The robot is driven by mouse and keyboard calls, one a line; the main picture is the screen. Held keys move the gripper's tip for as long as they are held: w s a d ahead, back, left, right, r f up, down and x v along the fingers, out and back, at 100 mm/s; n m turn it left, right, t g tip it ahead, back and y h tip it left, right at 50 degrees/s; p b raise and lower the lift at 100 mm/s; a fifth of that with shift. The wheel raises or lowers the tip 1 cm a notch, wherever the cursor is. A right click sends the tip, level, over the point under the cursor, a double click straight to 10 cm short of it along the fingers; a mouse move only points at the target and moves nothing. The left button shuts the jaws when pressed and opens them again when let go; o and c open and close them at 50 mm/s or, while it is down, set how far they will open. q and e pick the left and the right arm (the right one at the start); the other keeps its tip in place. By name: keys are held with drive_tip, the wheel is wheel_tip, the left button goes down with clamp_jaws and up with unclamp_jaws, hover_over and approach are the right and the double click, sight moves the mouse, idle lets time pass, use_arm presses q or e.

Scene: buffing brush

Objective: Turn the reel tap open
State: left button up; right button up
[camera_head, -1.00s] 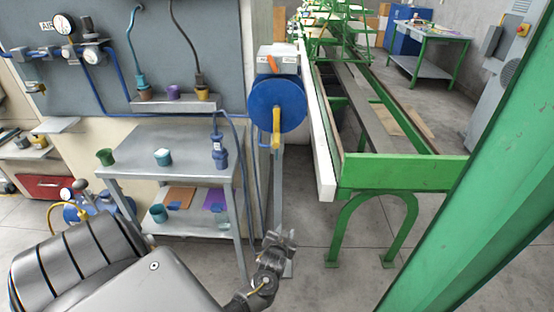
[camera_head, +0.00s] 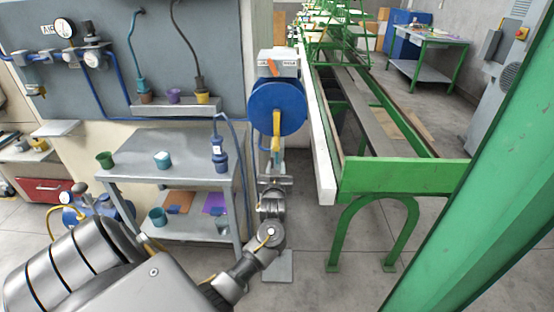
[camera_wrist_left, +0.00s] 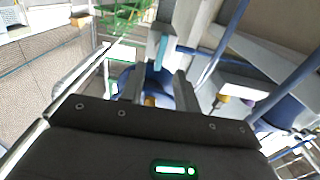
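The blue hose reel (camera_head: 278,106) hangs on a post beside the grey panel. A yellow part (camera_head: 276,128) points down from its middle. Above the reel is a white and grey box (camera_head: 279,60) with a small orange lever (camera_head: 273,68), tilted; I cannot tell for certain that this is the tap. My left gripper (camera_head: 275,182) is below the reel, in front of the post, apart from the lever. In the left wrist view its two fingers (camera_wrist_left: 160,88) stand apart with a gap between them, and the blue reel shows behind. My right gripper is not in view.
A grey two-tier table (camera_head: 180,174) with several small cups stands left of the post. A pipe with gauges (camera_head: 64,27) is on the panel. A green conveyor frame (camera_head: 400,175) and a white rail (camera_head: 318,150) stand right. Floor is clear beneath the gripper.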

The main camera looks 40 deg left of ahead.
sight(277, 157)
use_arm(q)
drive_tip(key=shift+x, duration=2.65)
clamp_jaws()
